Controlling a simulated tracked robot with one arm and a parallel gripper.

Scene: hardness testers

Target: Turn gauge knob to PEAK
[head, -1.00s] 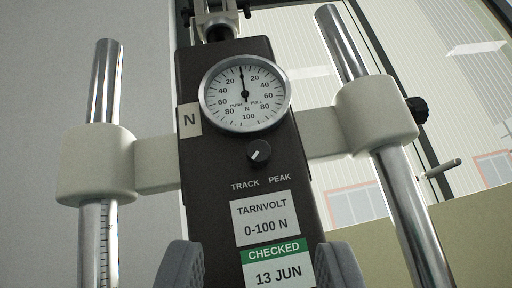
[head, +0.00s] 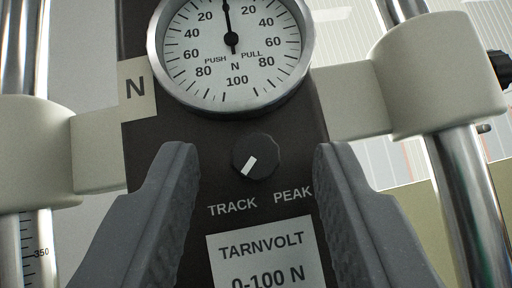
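The gauge knob (head: 256,156) is a small round black knob on the dark gauge body, below the dial. Its white mark points down and to the left, toward the printed word TRACK (head: 232,207). The word PEAK (head: 293,194) is printed below and to the right of the knob. My gripper (head: 252,160) is open, with one grey finger on each side of the knob in the picture. Neither finger appears to touch the knob, and the exact distance in depth cannot be told.
The round dial (head: 231,40) sits just above the knob, its needle near zero. A TARNVOLT label (head: 262,250) is below. Pale clamp blocks (head: 434,70) and shiny metal columns (head: 470,200) flank the gauge body on both sides.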

